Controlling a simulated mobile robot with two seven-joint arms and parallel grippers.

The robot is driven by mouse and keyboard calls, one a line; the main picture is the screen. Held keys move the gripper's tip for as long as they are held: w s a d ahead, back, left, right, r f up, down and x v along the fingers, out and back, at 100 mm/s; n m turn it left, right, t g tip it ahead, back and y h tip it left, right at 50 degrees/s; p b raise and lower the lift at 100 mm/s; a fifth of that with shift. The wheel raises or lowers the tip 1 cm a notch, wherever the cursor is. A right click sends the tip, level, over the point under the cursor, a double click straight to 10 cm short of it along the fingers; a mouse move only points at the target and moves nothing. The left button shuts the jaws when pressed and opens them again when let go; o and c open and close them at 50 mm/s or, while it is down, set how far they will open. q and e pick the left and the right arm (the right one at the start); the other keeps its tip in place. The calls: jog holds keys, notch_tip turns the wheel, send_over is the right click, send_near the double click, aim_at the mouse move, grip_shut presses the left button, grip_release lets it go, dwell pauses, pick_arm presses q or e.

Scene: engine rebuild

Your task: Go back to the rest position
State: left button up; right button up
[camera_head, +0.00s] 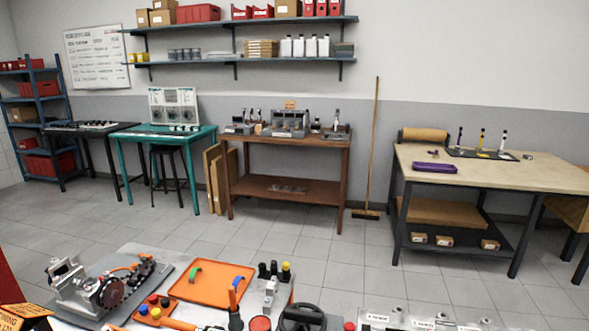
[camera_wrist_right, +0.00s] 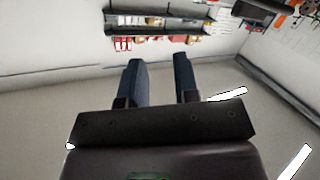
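My right gripper (camera_wrist_right: 156,84) shows in the right wrist view, with its two dark blue fingers apart and nothing between them. It points out toward a wall with shelves and touches nothing there. My right gripper does not show in the head view. My left gripper is in neither view. In the head view a work surface (camera_head: 215,262) lies close in front of me, with an engine assembly (camera_head: 105,285) at its left and an orange tray (camera_head: 213,282) near its middle.
A brown bench (camera_head: 285,141) and a teal table (camera_head: 165,134) stand along the back wall. A light-topped table (camera_head: 540,175) stands at the right. A broom (camera_head: 375,140) leans on the wall. Open tiled floor (camera_head: 330,245) lies between the near surface and the benches.

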jog(key=s+d+f+m+g+h, duration=0.1)
jog(key=s+d+f+m+g, duration=0.1)
jog(key=s+f, duration=0.5)
jog(key=s+d+f+m+g+h, duration=0.2)
jog(key=s+f, duration=0.5)
jog(key=s, duration=0.4)
jog(key=shift+s+d+f+m, duration=0.25)
jog(key=shift+s+d+m, duration=0.15)
jog(key=shift+d+m, duration=0.4)
